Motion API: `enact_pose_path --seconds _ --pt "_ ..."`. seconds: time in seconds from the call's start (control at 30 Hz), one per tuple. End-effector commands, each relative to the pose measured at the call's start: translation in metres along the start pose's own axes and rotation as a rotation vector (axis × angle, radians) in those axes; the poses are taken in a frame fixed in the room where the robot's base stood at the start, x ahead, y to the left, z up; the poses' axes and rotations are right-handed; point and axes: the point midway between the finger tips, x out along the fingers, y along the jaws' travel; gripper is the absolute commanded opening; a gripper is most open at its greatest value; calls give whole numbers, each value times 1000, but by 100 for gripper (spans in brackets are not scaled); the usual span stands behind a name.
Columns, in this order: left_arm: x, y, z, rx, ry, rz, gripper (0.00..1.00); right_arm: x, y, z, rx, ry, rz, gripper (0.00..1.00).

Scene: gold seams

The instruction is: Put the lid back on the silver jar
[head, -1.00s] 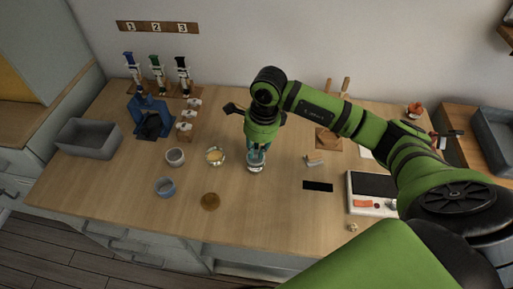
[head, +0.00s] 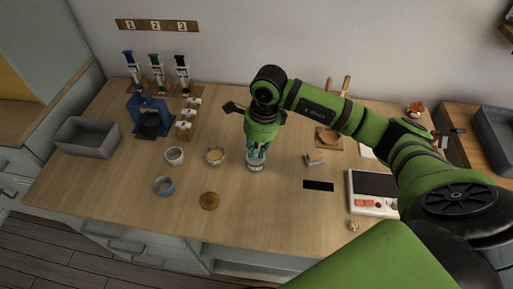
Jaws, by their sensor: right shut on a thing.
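The silver jar (head: 255,166) is a small, pale grey, round vessel standing upright near the middle of the table. My right gripper (head: 257,152) points down directly over it, with its teal fingers shut at the top of the jar. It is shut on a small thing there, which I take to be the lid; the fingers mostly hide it. I cannot tell whether the lid touches the jar's rim or is still just above it. My left gripper is not in view.
Close to the left are a bowl with yellowish contents (head: 215,155), a white cup (head: 175,155), a blue-grey ring-like bowl (head: 164,186) and a brown disc (head: 209,201). A black strip (head: 318,185) and a scale (head: 373,191) lie right. The table in front of the jar is clear.

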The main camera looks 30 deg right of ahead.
Motion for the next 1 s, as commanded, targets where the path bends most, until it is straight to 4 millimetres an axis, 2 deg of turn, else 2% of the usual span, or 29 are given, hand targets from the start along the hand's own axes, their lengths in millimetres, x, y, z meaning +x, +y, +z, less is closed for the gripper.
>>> enact_pose_path --seconds 0.43,0.5,0.53,0.77,0.87,1.0 --pt "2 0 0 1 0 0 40 0 0 0 0 0 0 5" --pt "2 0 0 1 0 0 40 0 0 0 0 0 1 37" --pt "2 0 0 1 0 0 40 0 0 0 0 0 1 45" --pt "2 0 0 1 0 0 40 0 0 0 0 0 1 45" --pt "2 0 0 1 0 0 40 0 0 0 0 0 1 68" --pt "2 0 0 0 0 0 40 0 0 0 0 0 1 68"
